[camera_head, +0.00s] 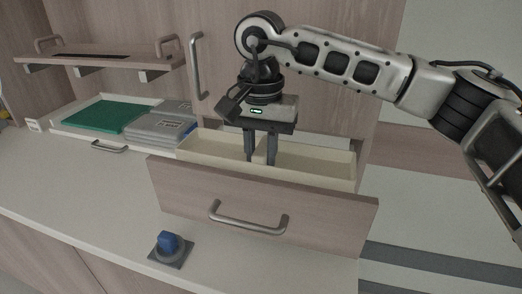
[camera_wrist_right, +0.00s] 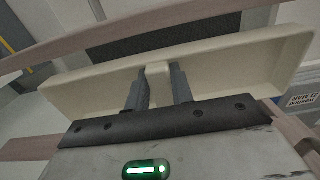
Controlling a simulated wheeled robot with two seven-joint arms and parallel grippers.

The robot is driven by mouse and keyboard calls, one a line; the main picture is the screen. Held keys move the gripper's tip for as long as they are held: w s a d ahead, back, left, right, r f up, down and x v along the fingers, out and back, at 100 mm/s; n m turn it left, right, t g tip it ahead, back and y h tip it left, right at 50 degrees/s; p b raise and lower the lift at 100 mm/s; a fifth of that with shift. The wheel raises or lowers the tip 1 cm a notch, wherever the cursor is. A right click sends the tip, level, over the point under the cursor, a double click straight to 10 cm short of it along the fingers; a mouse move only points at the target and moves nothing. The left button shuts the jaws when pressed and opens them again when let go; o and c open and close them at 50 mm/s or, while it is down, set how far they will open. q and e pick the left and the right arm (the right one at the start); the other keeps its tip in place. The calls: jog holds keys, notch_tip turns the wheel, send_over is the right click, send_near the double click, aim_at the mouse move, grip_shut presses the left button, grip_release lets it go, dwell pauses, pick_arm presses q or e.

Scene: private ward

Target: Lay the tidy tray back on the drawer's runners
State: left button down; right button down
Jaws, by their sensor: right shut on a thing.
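The cream tidy tray (camera_head: 318,163) is long and shallow, with a divider across its middle. It lies level at the top of the open drawer (camera_head: 185,192), just behind the wooden drawer front. My right gripper (camera_head: 260,160) points down into the tray and is shut on the divider. The right wrist view shows its two fingers (camera_wrist_right: 159,90) on either side of the divider (camera_wrist_right: 158,69). The runners are hidden under the tray, so I cannot tell whether it touches them. My left gripper is not in view.
A blue knob on a grey base (camera_head: 170,249) sits in front of the drawer handle (camera_head: 248,224).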

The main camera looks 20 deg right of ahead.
jog(key=shift+f+b, duration=0.5)
jog(key=shift+f, duration=0.25)
jog(key=shift+f+b, duration=0.55)
jog(key=shift+f, duration=0.2)
jog(key=shift+f+b, duration=0.3)
jog(key=shift+f, duration=0.05)
jog(key=c, duration=1.1)
grip_release()
